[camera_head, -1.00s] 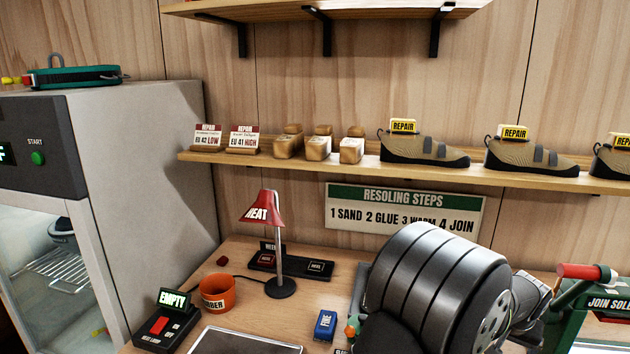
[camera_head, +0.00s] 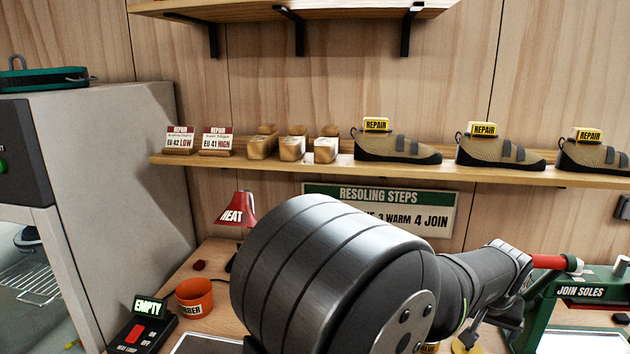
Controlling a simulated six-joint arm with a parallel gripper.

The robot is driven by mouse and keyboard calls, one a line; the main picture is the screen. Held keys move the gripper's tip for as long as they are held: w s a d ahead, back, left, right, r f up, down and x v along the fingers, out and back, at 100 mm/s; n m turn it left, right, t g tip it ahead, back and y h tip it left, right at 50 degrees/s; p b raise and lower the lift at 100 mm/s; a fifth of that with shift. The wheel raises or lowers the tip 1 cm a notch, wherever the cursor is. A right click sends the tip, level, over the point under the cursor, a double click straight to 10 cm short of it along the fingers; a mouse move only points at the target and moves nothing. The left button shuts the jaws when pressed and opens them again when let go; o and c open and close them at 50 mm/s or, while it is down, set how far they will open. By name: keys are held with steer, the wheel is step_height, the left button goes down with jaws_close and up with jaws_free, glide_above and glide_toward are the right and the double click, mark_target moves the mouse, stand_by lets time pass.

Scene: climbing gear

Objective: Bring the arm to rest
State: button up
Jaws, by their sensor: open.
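My arm fills the lower middle of the head view, with a large dark grey ribbed link close to the camera. The arm runs right to a wrist near the green press. What shows of my gripper (camera_head: 500,314) is below the wrist, small and partly cut off by the arm. It is open, and I see nothing held in it.
A green sole press (camera_head: 585,292) with a red handle stands at right, close to my wrist. A red heat lamp (camera_head: 235,208), orange cup (camera_head: 195,298) and control box (camera_head: 145,325) reading EMPTY are at left. Shoes (camera_head: 397,147) line the shelf (camera_head: 350,173) above.

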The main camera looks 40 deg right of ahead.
steer(key=w+f, duration=0.2)
steer(key=w, duration=0.2)
steer(key=w+d+f, duration=0.1)
steer(key=w+f, duration=0.1)
steer(key=w, duration=0.2)
steer(key=w+f, duration=0.2)
steer(key=w, duration=0.2)
steer(key=shift+w+d+f, duration=0.15)
steer(key=shift+d+f, duration=0.15)
steer(key=shift+d, duration=0.1)
steer(key=shift+o, duration=0.9)
